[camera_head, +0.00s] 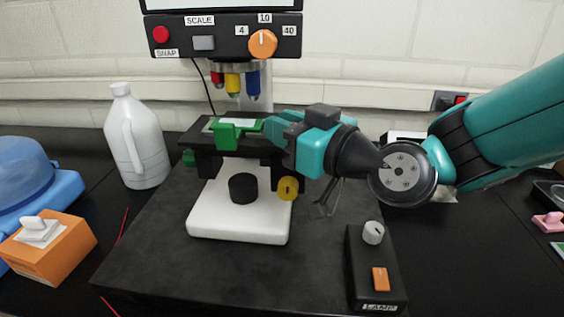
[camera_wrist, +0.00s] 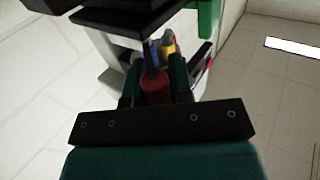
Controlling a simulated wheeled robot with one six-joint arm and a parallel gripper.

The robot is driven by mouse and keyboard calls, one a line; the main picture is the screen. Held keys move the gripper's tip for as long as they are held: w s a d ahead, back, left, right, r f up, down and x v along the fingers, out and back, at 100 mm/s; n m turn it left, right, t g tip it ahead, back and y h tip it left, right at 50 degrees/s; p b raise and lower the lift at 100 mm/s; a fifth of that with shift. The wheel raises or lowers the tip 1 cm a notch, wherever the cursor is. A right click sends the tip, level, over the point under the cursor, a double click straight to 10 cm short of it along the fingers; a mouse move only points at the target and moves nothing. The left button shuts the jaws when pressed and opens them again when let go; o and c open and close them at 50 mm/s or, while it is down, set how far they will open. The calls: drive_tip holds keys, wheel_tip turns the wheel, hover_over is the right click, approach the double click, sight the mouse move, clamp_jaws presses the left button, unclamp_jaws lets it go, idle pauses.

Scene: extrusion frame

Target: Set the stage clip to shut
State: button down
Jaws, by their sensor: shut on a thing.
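The green stage clip (camera_head: 228,133) sits on the dark microscope stage (camera_head: 196,138), at the front of the slide area. My teal gripper (camera_head: 270,130) reaches in from the right at stage height and is shut at the clip's right end. The jaws hide the spot where they meet the clip. The clip's exact angle is hard to tell.
The objectives (camera_head: 233,82) hang just above the stage, under the screen housing with an orange knob (camera_head: 263,44). A yellow knob (camera_head: 288,188) is below my gripper. A lamp box (camera_head: 372,270) stands front right. A white bottle (camera_head: 135,138) stands left.

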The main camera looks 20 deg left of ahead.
drive_tip(key=n+g+b, duration=0.1)
drive_tip(key=g+b, duration=0.1)
drive_tip(key=b, duration=0.1)
drive_tip(key=n+g+y+b, duration=0.1)
drive_tip(key=n+g+b, duration=0.1)
drive_tip(key=b, duration=0.1)
drive_tip(key=w+n+g+b, duration=0.1)
drive_tip(key=g+b, duration=0.1)
drive_tip(key=b, duration=0.1)
drive_tip(key=shift+d+f+g+b, duration=0.25)
drive_tip(key=shift+d+g+b, duration=0.05)
drive_tip(key=shift+w+r+n+g+b, duration=0.1)
drive_tip(key=shift+r+n+g+b, duration=0.1)
drive_tip(key=shift+n+g, duration=0.5)
drive_tip(key=shift+w+r+n+g+b, duration=0.1)
drive_tip(key=shift+n+g+b, duration=0.1)
drive_tip(key=shift+n+g, duration=0.5)
drive_tip(key=shift+g, duration=0.5)
drive_tip(key=c, duration=1)
unclamp_jaws()
drive_tip(key=shift+d+f, duration=0.1)
drive_tip(key=shift+d, duration=0.05)
